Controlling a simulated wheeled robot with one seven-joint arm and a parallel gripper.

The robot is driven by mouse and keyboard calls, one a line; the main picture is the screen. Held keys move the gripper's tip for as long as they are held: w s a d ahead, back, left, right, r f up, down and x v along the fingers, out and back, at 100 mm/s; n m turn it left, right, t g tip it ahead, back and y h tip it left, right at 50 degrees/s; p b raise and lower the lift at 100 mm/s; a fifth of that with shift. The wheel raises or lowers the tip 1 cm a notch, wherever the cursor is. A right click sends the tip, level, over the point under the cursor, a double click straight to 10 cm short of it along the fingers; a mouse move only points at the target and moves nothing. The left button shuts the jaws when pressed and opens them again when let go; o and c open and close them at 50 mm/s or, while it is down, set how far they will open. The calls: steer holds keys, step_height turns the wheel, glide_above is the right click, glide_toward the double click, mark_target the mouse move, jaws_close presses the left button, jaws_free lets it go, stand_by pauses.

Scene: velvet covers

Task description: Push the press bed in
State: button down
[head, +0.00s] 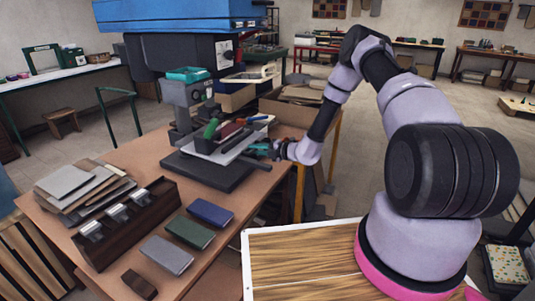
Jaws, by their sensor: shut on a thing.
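The press (188,97) stands on the brown table, with a teal top, a grey column and a dark base plate (218,172). Its bed (228,147), a pale flat plate, sticks out of the press to the right, above the base. Several items lie on the bed, among them a dark red block and a green-handled piece (211,128). My gripper (264,149) is at the bed's right end, shut on its edge. The fingers are small in view and the exact contact is partly hidden.
Blue, green and grey covers (189,233) lie at the table's front. A dark rack (126,224) and stacked grey sheets (80,185) are at left. Cardboard (287,113) stands behind the bed. A dark handle lies on the table below my gripper.

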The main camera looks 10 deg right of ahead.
steer(key=shift+r+x, duration=0.25)
steer(key=shift+x, duration=0.95)
steer(key=c, duration=0.8)
jaws_free()
steer(key=shift+c, duration=0.2)
steer(key=v, duration=1)
steer(key=shift+s+d, duration=0.15)
steer(key=shift+d, duration=0.1)
steer(key=shift+d, duration=0.15)
